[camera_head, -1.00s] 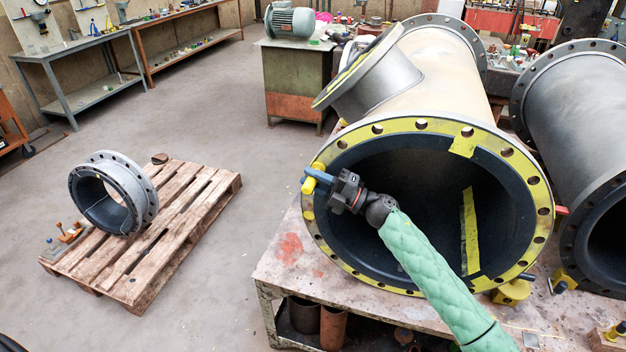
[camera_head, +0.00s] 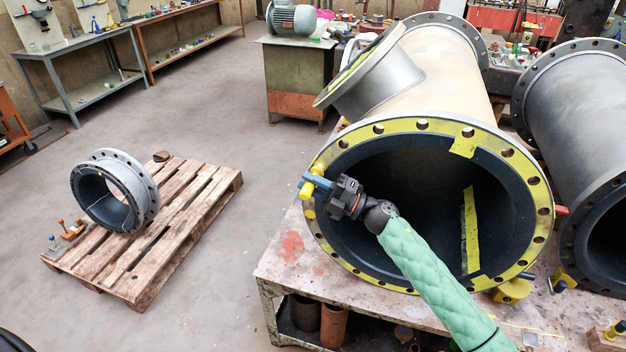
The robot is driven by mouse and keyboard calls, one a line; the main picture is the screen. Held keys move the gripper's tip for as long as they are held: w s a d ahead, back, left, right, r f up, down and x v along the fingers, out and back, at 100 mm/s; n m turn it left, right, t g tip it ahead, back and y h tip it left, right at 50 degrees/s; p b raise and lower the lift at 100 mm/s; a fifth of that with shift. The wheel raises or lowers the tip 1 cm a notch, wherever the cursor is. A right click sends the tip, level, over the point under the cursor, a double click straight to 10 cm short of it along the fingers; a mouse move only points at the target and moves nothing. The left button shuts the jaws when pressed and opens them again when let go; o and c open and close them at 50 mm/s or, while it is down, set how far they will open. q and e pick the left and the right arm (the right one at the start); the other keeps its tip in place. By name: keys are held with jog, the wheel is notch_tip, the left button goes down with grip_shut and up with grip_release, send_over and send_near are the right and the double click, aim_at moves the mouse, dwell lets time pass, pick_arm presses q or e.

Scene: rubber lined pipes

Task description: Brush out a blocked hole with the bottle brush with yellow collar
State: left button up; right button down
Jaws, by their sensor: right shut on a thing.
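The large pipe (camera_head: 445,70) lies on the bench with its yellow-faced flange (camera_head: 545,190) toward me. Bolt holes ring the flange. My right gripper (camera_head: 327,187) is at the flange's left edge, in front of the dark bore. It is shut on the bottle brush with yellow collar (camera_head: 318,181); a blue part and the yellow part show beside the jaws. The brush's bristles are hidden, and I cannot tell whether it is inside a hole. The holes behind the gripper are covered. My left gripper is not in view.
A second grey pipe (camera_head: 575,95) lies at the right. A branch flange (camera_head: 360,65) sticks out from the large pipe's upper left. A pallet (camera_head: 190,205) with a short flanged ring (camera_head: 145,180) stands on the floor. The floor between pallet and bench is clear.

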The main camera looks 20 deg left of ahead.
jog(key=shift+w, duration=0.1)
dwell(0.5)
jog(key=shift+w+b, duration=0.65)
jog(key=shift+w, duration=0.55)
jog(key=shift+s, duration=0.2)
jog(key=shift+s+p, duration=0.5)
jog(key=shift+s, duration=0.65)
jog(key=shift+w, duration=0.2)
jog(key=shift+w+b, duration=0.65)
jog(key=shift+w, duration=0.5)
